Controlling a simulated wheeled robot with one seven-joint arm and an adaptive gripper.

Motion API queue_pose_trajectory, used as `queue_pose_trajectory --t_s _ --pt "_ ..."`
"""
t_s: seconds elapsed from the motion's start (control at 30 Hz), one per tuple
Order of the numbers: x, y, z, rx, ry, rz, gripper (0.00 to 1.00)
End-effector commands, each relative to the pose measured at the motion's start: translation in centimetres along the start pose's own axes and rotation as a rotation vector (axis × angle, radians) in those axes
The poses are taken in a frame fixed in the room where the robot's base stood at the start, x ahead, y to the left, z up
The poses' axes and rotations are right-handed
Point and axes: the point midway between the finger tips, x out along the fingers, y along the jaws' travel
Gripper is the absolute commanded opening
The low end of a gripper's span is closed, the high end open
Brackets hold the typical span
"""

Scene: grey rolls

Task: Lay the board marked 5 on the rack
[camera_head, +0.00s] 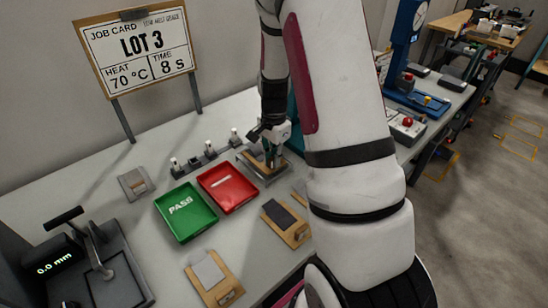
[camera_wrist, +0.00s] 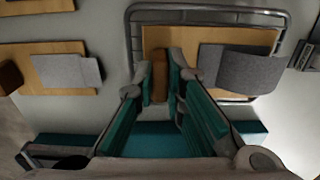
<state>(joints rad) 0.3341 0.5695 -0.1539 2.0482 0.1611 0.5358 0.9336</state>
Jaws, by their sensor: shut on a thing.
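My gripper (camera_wrist: 161,80) is shut on a brown block at the edge of a wooden board (camera_wrist: 185,38) in the wrist view. The board carries a curled grey strip (camera_wrist: 240,68). It lies over a metal wire-framed rack (camera_wrist: 133,48), within the rim as seen from above; whether it rests fully on it I cannot tell. In the head view my gripper (camera_head: 271,158) points down over the rack (camera_head: 268,182), with the board (camera_head: 256,160) partly hidden beneath. No number 5 is readable on it.
A green PASS tray (camera_head: 186,212) and a red tray (camera_head: 229,187) stand left of the rack. Other boards with grey pieces (camera_head: 287,222) (camera_head: 213,278) lie in front. A gauge reading 0.0 mm (camera_head: 55,268) stands at left. A job card (camera_head: 137,52) stands behind.

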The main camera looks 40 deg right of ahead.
Motion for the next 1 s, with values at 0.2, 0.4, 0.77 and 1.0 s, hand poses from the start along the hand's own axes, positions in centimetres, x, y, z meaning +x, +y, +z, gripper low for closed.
queue_pose_trajectory --t_s 0.2,0.4,0.77,1.0 --pt "0.2 0.0 0.0 0.0 0.0 0.0 0.31" --pt "0.2 0.0 0.0 0.0 0.0 0.0 0.31" --pt "-3.0 -0.1 -0.1 0.0 0.003 -0.005 0.31" --pt "-8.0 -0.1 0.0 0.0 0.002 -0.005 0.31"
